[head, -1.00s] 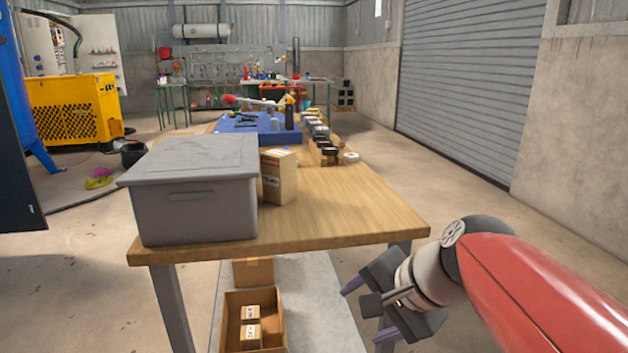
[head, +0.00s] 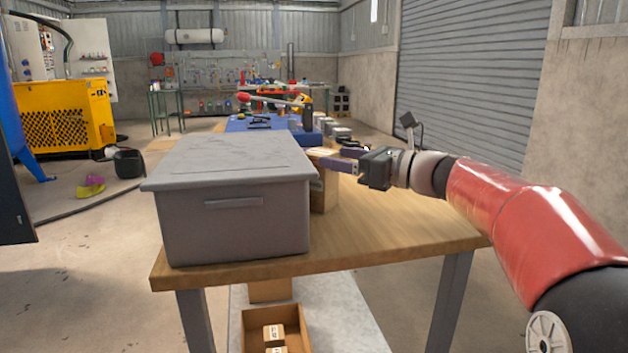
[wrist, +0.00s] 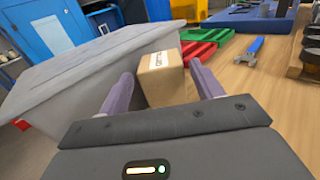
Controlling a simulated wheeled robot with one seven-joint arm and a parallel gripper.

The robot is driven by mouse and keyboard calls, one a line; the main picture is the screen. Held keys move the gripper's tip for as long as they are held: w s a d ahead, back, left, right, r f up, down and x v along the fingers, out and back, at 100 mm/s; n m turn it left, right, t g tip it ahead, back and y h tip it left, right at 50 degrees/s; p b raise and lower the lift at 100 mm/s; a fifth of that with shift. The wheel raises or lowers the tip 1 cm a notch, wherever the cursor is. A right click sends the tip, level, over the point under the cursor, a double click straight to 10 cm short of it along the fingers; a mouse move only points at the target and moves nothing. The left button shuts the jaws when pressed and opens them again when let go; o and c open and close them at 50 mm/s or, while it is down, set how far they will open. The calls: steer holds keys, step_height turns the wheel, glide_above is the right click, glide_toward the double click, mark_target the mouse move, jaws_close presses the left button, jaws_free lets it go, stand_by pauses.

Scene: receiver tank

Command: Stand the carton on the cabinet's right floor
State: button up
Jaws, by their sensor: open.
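The carton (head: 325,193) is a brown box standing upright on the wooden table, right behind the grey lidded bin's right side. The bin hides part of it in the head view. In the wrist view the carton (wrist: 160,82) shows a white label on top and lies between the two purple fingers. My gripper (head: 337,158) is open at the carton's upper part, reaching in from the right. In the wrist view a gap shows beside the right finger; I cannot tell whether the left finger touches. A blue cabinet (wrist: 50,38) stands at the wrist view's upper left; its right floor is not visible.
The grey bin (head: 230,220) stands close to the carton on the table (head: 400,245). Green and red trays (wrist: 205,48) and a blue-handled tool (wrist: 250,50) lie beyond the carton. An open box with small cartons (head: 290,320) is below the table.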

mark_target(321, 152)
steer(key=x, duration=0.5)
steer(key=shift+w+a+f, duration=0.1)
steer(key=shift+a, duration=0.1)
steer(key=shift+c, duration=0.2)
steer(key=c, duration=1.2)
steer(key=shift+d, duration=0.1)
